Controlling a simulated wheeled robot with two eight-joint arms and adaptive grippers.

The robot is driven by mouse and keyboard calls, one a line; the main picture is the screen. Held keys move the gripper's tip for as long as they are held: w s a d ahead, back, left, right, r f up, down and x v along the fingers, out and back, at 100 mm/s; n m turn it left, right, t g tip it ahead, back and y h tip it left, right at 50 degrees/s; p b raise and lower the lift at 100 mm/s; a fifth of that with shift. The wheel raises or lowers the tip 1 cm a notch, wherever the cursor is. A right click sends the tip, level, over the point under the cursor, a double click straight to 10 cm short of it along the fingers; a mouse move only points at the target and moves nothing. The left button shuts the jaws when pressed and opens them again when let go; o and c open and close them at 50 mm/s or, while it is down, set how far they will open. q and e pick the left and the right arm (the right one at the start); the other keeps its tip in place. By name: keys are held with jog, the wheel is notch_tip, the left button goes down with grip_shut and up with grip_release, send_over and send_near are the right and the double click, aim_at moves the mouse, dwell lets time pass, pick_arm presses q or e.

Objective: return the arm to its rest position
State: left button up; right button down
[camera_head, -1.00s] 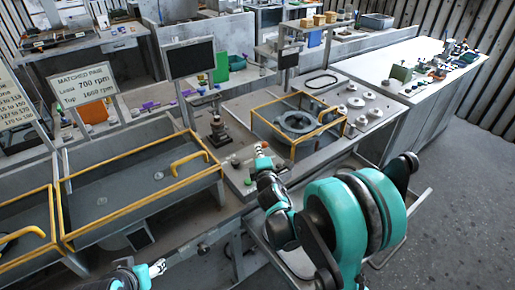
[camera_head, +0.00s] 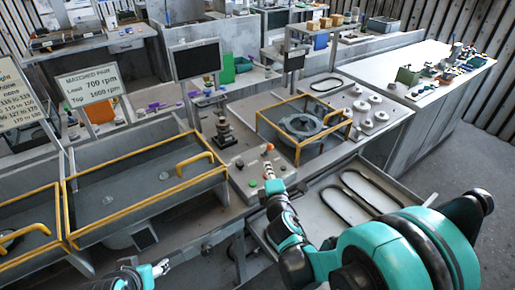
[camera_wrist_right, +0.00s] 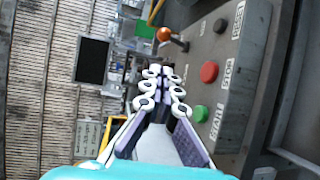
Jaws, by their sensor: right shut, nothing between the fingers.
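My right arm comes in from the lower right, with its teal links large in the head view. My right gripper (camera_head: 268,172) is over the control box (camera_head: 241,188) at the bench's front. In the right wrist view the fingers (camera_wrist_right: 162,72) are shut together with nothing between them. Beside them on the box are a green button (camera_wrist_right: 201,114), a red button (camera_wrist_right: 209,72) and an orange-tipped lever (camera_wrist_right: 165,35). My left gripper (camera_head: 163,267) shows small at the lower left edge, too small to read its fingers.
A yellow-framed bay (camera_head: 305,124) with a round housing lies behind the box. A yellow-edged basin (camera_head: 140,192) is on the left. A tray with two dark belts (camera_head: 345,205) is beneath and beside my right arm. A white bench (camera_head: 428,93) stands right.

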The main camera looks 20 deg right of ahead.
jog(key=s+a+f+m+g+y, duration=0.1)
jog(key=s+m+g, duration=0.7)
jog(key=s+m, duration=0.9)
jog(key=s+f+y, duration=0.1)
jog(key=s+f, duration=0.1)
jog(key=s, duration=0.3)
jog(key=shift+s+a+g, duration=0.2)
jog(key=shift+s+g, duration=0.1)
jog(key=shift+g, duration=0.1)
jog(key=shift+f, duration=0.1)
